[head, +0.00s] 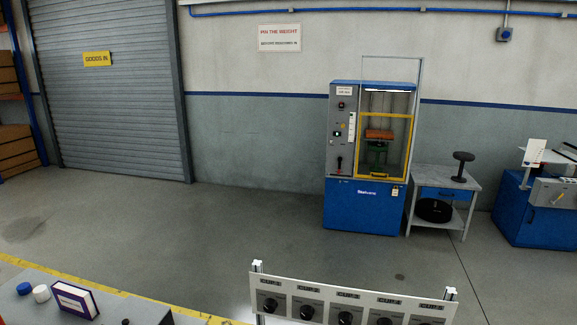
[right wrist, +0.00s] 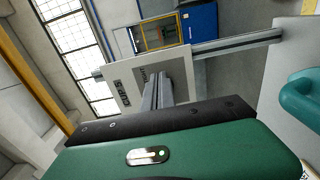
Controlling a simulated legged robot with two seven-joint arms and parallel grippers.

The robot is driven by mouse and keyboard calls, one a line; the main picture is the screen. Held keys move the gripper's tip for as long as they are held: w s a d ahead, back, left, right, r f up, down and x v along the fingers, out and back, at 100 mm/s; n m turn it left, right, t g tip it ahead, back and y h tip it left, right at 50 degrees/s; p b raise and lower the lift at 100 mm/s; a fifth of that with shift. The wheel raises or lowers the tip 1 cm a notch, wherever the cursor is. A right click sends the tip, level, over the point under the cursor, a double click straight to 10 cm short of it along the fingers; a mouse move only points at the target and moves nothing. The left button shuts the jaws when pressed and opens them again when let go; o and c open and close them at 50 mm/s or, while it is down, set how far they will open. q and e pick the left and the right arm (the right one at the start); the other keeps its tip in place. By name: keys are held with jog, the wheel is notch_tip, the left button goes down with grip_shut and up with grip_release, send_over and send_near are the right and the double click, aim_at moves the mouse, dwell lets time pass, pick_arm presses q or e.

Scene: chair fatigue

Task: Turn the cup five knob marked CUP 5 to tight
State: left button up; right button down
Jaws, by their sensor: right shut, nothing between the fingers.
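A white panel (head: 340,291) stands at the bottom of the head view with a row of black knobs on dark plates. In the right wrist view a pale panel (right wrist: 178,68) with dark lettering lies beyond my right gripper (right wrist: 160,78). Its narrow grey fingers are together and empty, and overlap the panel in the picture. I cannot tell whether they touch it. No knob shows clearly there. My left gripper is in neither view.
A grey bench (head: 30,306) at lower left holds a book-like box (head: 75,300) and blue and white caps. The floor between is clear.

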jog(key=v, duration=0.3)
jog(key=shift+s, duration=0.45)
jog(key=s+a+m+g+y, duration=0.3)
jog(key=s+a+m+g, duration=0.2)
jog(key=a+m+g, duration=0.55)
jog(key=s+a+m+g, duration=0.2)
jog(key=s+a, duration=0.2)
jog(key=s, duration=0.3)
jog(key=s+a+m+g+y, duration=0.1)
jog(key=s+a+m+g, duration=0.1)
jog(key=s, duration=0.6)
jog(key=a+m, duration=0.1)
jog(key=a, duration=0.1)
jog(key=shift+a+r, duration=0.15)
jog(key=shift+a, duration=0.2)
jog(key=shift+s+a+g, duration=0.1)
jog(key=shift+s+g, duration=0.05)
jog(key=shift+g, duration=0.1)
